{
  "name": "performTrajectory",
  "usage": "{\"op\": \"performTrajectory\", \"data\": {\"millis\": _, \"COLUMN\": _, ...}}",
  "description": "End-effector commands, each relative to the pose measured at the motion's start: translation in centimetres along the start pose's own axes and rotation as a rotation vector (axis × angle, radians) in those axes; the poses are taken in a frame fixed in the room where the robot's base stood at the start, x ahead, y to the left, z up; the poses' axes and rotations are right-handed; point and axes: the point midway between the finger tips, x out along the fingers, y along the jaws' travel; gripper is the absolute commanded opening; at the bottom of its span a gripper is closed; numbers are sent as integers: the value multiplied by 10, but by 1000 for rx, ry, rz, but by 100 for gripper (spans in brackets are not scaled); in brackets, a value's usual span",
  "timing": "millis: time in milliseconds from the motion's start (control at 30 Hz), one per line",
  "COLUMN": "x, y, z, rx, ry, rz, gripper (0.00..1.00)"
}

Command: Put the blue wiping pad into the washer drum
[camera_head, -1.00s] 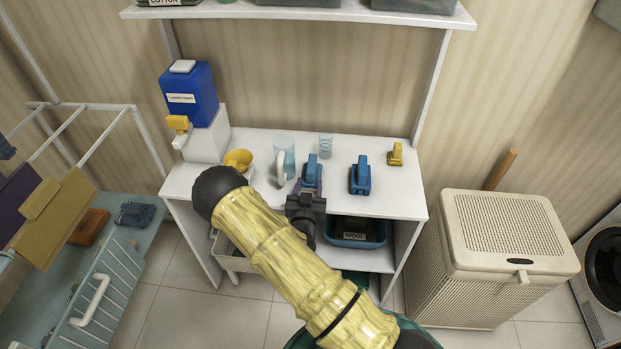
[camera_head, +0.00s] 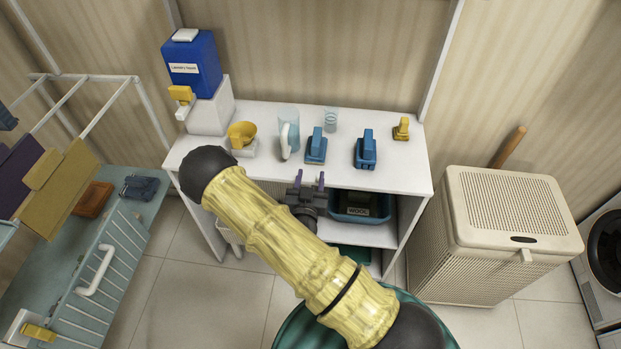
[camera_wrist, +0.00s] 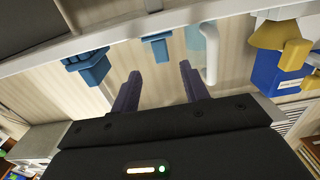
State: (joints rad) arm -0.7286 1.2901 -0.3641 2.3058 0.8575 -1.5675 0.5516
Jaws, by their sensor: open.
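Two blue handled tools stand on the white shelf top: a flat one with an upright handle (camera_head: 316,148) and a chunkier one (camera_head: 365,151) to its right. I cannot tell for certain which is the blue wiping pad. Both also show in the wrist view, the flat one in the middle (camera_wrist: 157,47) and the chunkier one at left (camera_wrist: 87,67). My gripper (camera_head: 309,180) is open and empty, just in front of the shelf edge near the flat tool, apart from it. In the wrist view its purple fingers (camera_wrist: 160,88) are spread. The washer (camera_head: 606,250) is cut off at the right edge; its dark round door shows.
A clear jug (camera_head: 289,130), yellow cup (camera_head: 242,134), glass (camera_head: 331,120) and yellow clip-like item (camera_head: 401,129) share the shelf top. A blue detergent container (camera_head: 191,62) stands left. A beige hamper (camera_head: 512,235) stands between shelf and washer. A drying rack (camera_head: 75,105) is at left.

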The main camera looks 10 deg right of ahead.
Motion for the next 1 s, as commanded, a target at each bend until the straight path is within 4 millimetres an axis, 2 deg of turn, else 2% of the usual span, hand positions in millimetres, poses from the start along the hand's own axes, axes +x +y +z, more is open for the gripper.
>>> {"op": "performTrajectory", "data": {"millis": 133, "x": 2, "y": 2, "z": -1, "rx": 10, "ry": -22, "rz": 13, "gripper": 45}}
{"op": "performTrajectory", "data": {"millis": 267, "x": 8, "y": 9, "z": -1, "rx": 43, "ry": -120, "rz": 61, "gripper": 45}}
{"op": "performTrajectory", "data": {"millis": 400, "x": 13, "y": 16, "z": -2, "rx": 96, "ry": -308, "rz": 116, "gripper": 45}}
{"op": "performTrajectory", "data": {"millis": 533, "x": 9, "y": 20, "z": -7, "rx": 137, "ry": -494, "rz": 130, "gripper": 45}}
{"op": "performTrajectory", "data": {"millis": 767, "x": -13, "y": 21, "z": -33, "rx": 163, "ry": -787, "rz": 70, "gripper": 45}}
{"op": "performTrajectory", "data": {"millis": 1000, "x": -55, "y": 31, "z": -78, "rx": 107, "ry": -1027, "rz": -62, "gripper": 45}}
